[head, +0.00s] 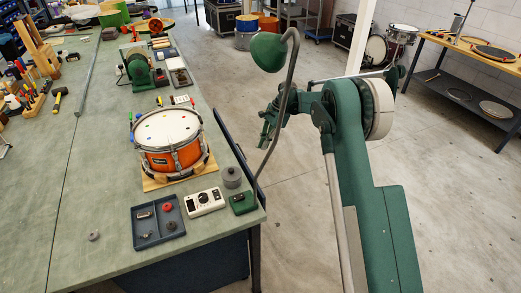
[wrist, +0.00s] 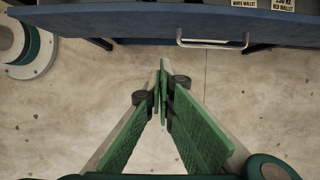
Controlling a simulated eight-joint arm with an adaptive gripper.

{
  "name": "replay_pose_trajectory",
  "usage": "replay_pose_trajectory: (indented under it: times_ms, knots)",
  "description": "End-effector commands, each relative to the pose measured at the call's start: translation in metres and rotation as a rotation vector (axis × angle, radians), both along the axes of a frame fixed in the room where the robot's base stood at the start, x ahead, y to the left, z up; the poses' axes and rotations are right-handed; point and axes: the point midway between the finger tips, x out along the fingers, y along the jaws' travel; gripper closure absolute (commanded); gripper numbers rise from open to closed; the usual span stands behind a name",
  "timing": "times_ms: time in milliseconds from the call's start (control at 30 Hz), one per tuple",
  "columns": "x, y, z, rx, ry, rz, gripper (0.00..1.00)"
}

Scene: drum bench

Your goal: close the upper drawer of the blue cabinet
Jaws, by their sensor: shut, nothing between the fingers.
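The blue cabinet (head: 195,268) stands under the bench's near end in the head view. The dark blue front of a drawer (head: 236,150) sticks out past the bench's right edge, so it stands open. In the wrist view the blue drawer front (wrist: 110,22) crosses the top, with a metal handle (wrist: 212,43) on its outer face. Which drawer this is cannot be told for sure. My gripper (head: 266,132) is to the right of the drawer front. In the wrist view my gripper (wrist: 162,76) is shut and empty, its fingertips apart from the drawer front and handle.
The bench (head: 105,190) carries a drum (head: 168,140), a blue tray (head: 158,222) and a white box (head: 205,202). A green lamp (head: 268,52) on a curved stem stands between bench and arm. The floor (head: 285,225) beside the bench is clear.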

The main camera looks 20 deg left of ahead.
Motion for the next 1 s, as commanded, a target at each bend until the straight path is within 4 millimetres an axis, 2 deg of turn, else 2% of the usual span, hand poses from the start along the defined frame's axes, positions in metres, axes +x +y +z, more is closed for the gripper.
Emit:
replay_pose_trajectory:
  times_ms: [267, 667, 1000]
  knots:
    - [-0.008, 0.009, -0.030, 0.000, 0.000, 0.001, 1.00]
    - [-0.024, 0.024, -0.087, 0.000, 0.000, 0.000, 1.00]
    - [-0.048, 0.048, -0.087, 0.000, 0.000, 0.000, 1.00]
